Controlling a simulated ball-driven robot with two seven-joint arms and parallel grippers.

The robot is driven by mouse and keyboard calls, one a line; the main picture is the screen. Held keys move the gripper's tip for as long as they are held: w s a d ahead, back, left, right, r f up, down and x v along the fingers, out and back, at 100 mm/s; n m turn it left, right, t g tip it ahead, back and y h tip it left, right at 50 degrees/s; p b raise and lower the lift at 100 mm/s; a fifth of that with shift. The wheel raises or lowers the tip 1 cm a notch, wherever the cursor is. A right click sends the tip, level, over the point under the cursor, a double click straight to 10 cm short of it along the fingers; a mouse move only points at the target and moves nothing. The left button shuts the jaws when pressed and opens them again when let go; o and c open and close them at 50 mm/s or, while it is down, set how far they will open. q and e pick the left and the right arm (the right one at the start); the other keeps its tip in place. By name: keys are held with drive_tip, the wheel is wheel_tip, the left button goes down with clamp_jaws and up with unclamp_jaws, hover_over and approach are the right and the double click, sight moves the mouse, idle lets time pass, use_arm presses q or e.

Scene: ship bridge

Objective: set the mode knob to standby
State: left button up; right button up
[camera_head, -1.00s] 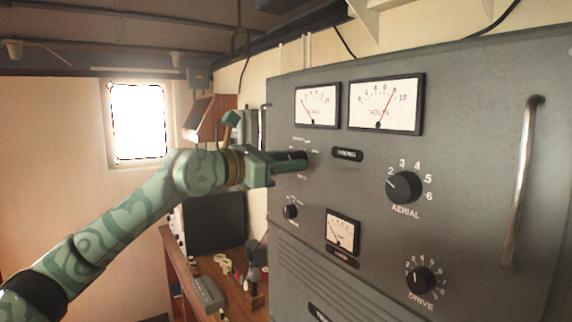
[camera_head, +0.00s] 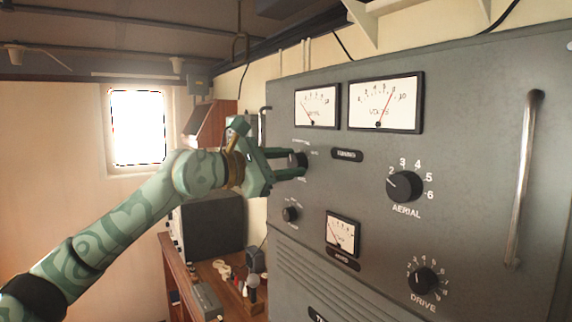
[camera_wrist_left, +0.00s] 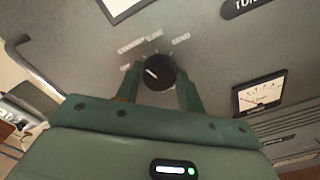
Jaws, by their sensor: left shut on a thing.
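The mode knob (camera_head: 298,160) is a round black knob on the grey cabinet's left side, below the upper-left meter. In the left wrist view the knob (camera_wrist_left: 160,72) has a white pointer mark aimed to the upper left, toward the small labels there. Those labels are too small to read surely; one at the upper right reads SEND. My left gripper (camera_head: 297,163) has one finger on each side of the knob and is shut on it. In the head view the fingers stand one above the other. My right gripper is not in view.
The grey cabinet (camera_head: 456,160) also bears an AERIAL knob (camera_head: 404,186), a DRIVE knob (camera_head: 423,280), a small knob (camera_head: 290,214), meters and a vertical handle (camera_head: 524,180). A wooden desk (camera_head: 176,268) with small items stands below left.

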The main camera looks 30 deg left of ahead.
use_arm(q)
drive_tip(key=shift+r, duration=0.1)
drive_tip(key=o, duration=0.9)
drive_tip(key=shift+o, duration=0.2)
drive_tip(key=shift+s+a, duration=0.15)
drive_tip(key=shift+s, duration=0.05)
drive_tip(key=b+v, duration=0.7)
drive_tip(key=v, duration=0.8)
drive_tip(key=shift+s+a, duration=0.2)
drive_tip(key=shift+s, duration=0.15)
